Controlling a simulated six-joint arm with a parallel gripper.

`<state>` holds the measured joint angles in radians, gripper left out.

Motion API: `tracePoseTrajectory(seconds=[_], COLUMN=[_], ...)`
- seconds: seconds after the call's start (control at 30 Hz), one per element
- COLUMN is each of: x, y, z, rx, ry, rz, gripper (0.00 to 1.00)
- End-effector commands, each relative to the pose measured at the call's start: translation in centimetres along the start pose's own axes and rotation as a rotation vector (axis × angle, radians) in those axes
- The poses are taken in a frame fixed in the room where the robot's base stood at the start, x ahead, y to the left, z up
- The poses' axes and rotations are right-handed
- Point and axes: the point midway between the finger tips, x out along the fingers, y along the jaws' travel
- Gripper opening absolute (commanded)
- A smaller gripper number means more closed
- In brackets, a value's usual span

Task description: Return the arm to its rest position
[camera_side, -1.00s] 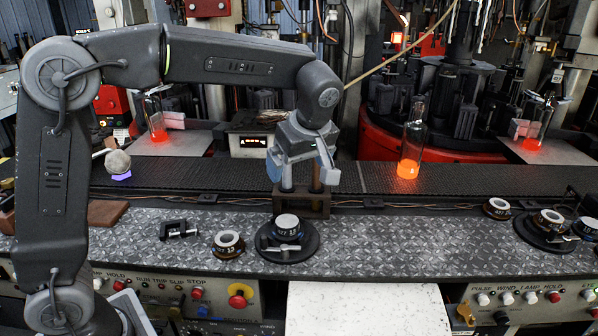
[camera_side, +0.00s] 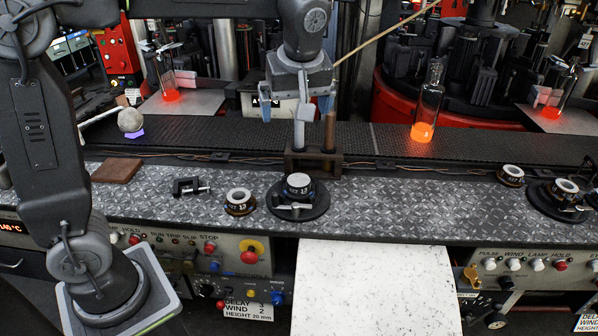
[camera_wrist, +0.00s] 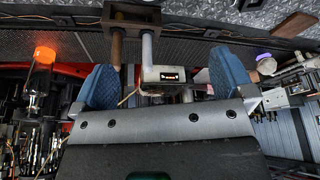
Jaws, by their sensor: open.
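My gripper (camera_side: 298,110) is open and empty in the side view, pointing down above a dark stand (camera_side: 307,162). The stand holds an upright grey rod (camera_side: 299,134) and a brown rod (camera_side: 330,133). The grey rod's upper part overlaps the gap between the fingers in the side view; I cannot tell whether it is between them. In the wrist view both blue fingertips of my gripper (camera_wrist: 165,84) are wide apart, with the stand (camera_wrist: 132,13) at the top and nothing held.
A round mould (camera_side: 299,187) and a ring (camera_side: 239,202) lie on the metal bench (camera_side: 400,195). A black clamp (camera_side: 190,187) and brown block (camera_side: 117,171) lie left. A glowing glass bottle (camera_side: 428,105) stands right of my gripper. A pale slab (camera_side: 378,285) is in front.

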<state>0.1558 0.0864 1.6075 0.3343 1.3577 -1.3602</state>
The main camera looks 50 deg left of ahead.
Motion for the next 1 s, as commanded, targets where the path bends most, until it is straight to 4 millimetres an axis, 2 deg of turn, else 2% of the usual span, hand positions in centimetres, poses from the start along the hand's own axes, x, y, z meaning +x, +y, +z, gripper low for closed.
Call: tracePoseTrajectory(seconds=[0.03, 0.1, 0.3, 0.5, 0.7, 1.0], x=[-0.6, -0.9, -0.5, 1.2, 2.4, 2.6], y=[-1.9, -4.3, -10.8, -15.2, -16.9, -17.0], z=[0.3, 1.0, 4.0, 7.1, 8.6, 8.7], rx=[0.078, 0.217, 0.604, 0.901, 1.037, 1.054], ry=[-0.014, -0.032, -0.019, 0.065, 0.125, 0.129], rz=[0.036, 0.094, 0.269, 0.403, 0.456, 0.458], gripper=[1.0, 1.0, 1.0, 1.0, 1.0, 1.0])
